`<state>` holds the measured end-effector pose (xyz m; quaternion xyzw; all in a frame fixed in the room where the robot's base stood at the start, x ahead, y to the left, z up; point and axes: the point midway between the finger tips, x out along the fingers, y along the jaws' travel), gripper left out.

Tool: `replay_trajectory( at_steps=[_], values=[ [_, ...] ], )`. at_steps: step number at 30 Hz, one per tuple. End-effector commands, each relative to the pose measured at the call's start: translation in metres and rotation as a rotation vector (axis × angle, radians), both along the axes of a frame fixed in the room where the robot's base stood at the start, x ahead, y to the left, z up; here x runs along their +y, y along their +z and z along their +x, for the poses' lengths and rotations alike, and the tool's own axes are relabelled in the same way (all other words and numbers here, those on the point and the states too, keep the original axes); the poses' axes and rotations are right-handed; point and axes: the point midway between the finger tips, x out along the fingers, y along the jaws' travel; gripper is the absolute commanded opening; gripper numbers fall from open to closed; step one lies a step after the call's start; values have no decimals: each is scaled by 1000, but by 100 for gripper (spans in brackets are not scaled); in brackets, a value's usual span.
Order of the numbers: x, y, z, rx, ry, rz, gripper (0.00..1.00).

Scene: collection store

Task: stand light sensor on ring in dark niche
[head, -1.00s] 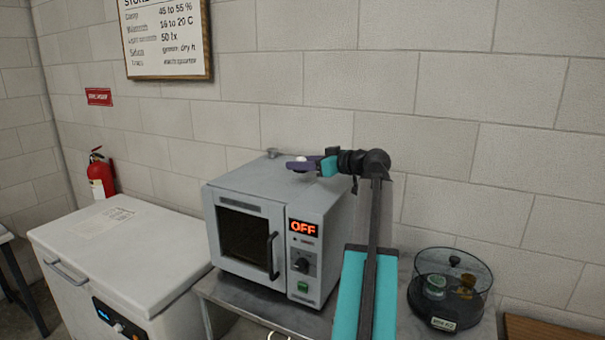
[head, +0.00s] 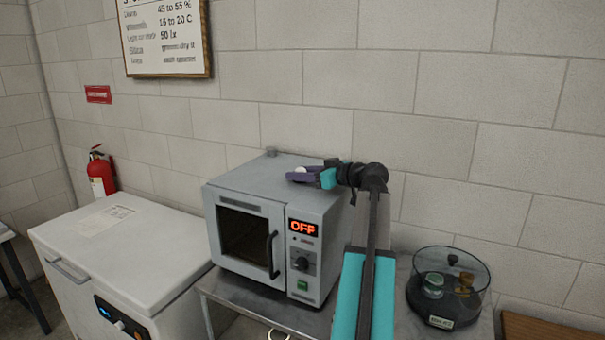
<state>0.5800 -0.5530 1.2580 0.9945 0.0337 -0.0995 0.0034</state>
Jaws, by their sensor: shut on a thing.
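My gripper (head: 303,178) reaches left from the dark arm, in front of the block wall and over the right part of the grey oven's top. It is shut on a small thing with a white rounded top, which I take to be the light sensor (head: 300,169). Dark purple parts surround its lower part, and I cannot tell whether these are my fingers or the sensor's body. The sensor appears clear of the oven top, though the gap is hard to judge. I see no ring or dark niche in this view.
The grey oven (head: 238,195) reads OFF, its door shut, on a metal table (head: 262,311). A white chest (head: 165,250) stands left, with a fire extinguisher (head: 101,176) behind it. A clear round container (head: 449,287) with small jars stands right of my arm. A framed sign (head: 166,38) hangs above.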

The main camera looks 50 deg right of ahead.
Motion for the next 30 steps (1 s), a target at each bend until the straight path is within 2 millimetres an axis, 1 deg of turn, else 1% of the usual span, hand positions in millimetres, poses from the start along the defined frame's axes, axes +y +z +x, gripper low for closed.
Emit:
replay_trajectory(
  at_steps=[3, 4, 6, 7, 17, 22, 26, 30],
  values=[
    [0, -3, 0, 0, 0, 0, 18],
    [0, -2, 0, 0, 0, 0, 44],
    [0, -2, 0, 0, 1, 0, 56],
    [0, -2, 0, 0, 1, 0, 60],
    [1, -1, 1, 0, 1, 0, 60],
    [1, 2, 1, 0, 1, 0, 60],
    [-1, 2, -12, 0, -1, -1, 60],
    [-2, 5, -31, 0, -2, 0, 60]
  ],
)
